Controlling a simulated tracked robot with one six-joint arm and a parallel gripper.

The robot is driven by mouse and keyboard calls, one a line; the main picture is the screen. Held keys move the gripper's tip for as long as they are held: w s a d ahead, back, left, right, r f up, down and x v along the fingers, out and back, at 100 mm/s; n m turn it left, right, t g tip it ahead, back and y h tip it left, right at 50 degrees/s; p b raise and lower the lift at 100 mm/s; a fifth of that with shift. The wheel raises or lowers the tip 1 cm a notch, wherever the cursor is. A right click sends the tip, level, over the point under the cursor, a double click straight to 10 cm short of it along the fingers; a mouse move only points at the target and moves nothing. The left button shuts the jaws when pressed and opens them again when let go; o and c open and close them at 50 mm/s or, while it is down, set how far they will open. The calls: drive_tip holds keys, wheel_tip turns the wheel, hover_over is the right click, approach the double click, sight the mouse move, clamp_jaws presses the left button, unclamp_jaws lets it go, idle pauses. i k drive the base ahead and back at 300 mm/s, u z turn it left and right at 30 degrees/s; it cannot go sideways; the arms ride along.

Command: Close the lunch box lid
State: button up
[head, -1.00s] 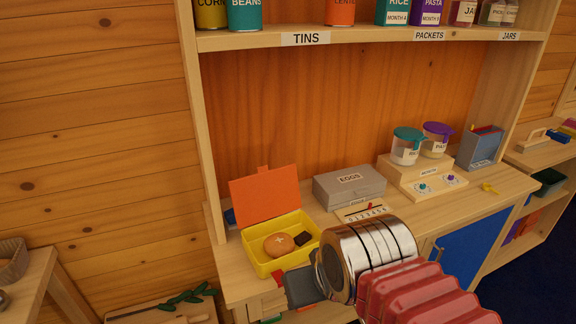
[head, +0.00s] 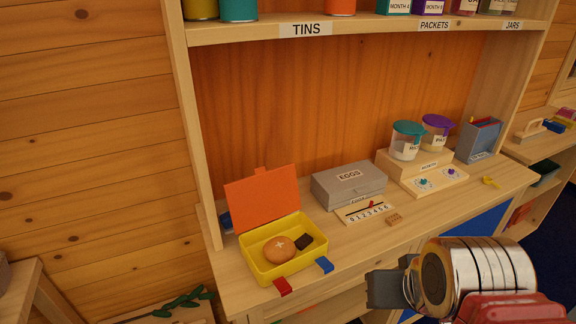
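The lunch box (head: 257,262) is a yellow tray near the left end of the counter. Its orange lid (head: 263,198) stands open, tilted up at the back. A round bun (head: 279,249) and a dark brown block (head: 304,242) lie inside. A red latch (head: 283,287) and a blue latch (head: 325,265) stick out at the front edge. My gripper (head: 385,289) is at the lower right, in front of the counter and apart from the box. Its dark end points left; its fingers are not clear enough to tell open from shut.
A grey egg box (head: 349,187) and a number strip (head: 365,212) stand right of the lunch box, with a small tan block (head: 394,219) nearby. Farther right are lidded jars (head: 407,142) on a stepped stand. A shelf (head: 260,32) hangs above. The front counter is mostly clear.

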sight(258, 199)
drive_tip(key=z, duration=0.55)
drive_tip(key=k, duration=1.3)
drive_tip(key=u, duration=1.05)
drive_tip(key=i, duration=1)
